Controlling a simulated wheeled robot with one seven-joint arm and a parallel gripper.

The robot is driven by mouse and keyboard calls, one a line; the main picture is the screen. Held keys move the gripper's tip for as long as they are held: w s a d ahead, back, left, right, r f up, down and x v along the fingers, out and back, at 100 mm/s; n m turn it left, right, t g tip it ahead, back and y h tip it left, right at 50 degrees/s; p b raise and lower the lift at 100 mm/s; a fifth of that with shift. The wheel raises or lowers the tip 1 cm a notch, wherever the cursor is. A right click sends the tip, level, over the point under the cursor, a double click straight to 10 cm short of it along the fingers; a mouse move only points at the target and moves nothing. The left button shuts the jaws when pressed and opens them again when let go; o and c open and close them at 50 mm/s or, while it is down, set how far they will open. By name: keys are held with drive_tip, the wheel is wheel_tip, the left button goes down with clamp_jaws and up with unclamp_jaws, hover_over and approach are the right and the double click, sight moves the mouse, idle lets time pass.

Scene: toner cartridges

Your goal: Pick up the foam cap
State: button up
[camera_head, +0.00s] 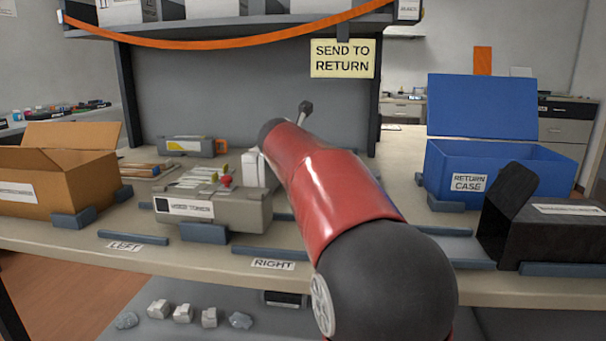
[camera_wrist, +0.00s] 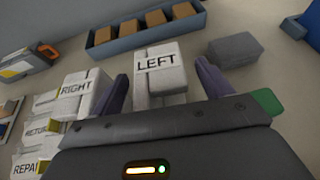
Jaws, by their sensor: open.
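Two white foam-like caps stand side by side in the wrist view, one marked LEFT (camera_wrist: 160,82) and one marked RIGHT (camera_wrist: 78,92). My gripper (camera_wrist: 161,72) is open, with one dark finger on each side of the LEFT cap. I cannot tell whether the fingers touch it; nothing looks clamped. The left finger lies between the two caps. In the head view a white block (camera_head: 250,168) shows beside my red arm, which hides the gripper and most of what lies behind it.
A blue-grey tray of brown blocks (camera_wrist: 100,50) lies beyond the caps, and a dark grey block (camera_wrist: 235,50) to the right. The head view shows a grey toner tray (camera_head: 225,216), a cardboard box (camera_head: 75,185), a blue return case (camera_head: 530,170) and a black box (camera_head: 530,232).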

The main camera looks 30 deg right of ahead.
drive_tip(key=c, duration=1)
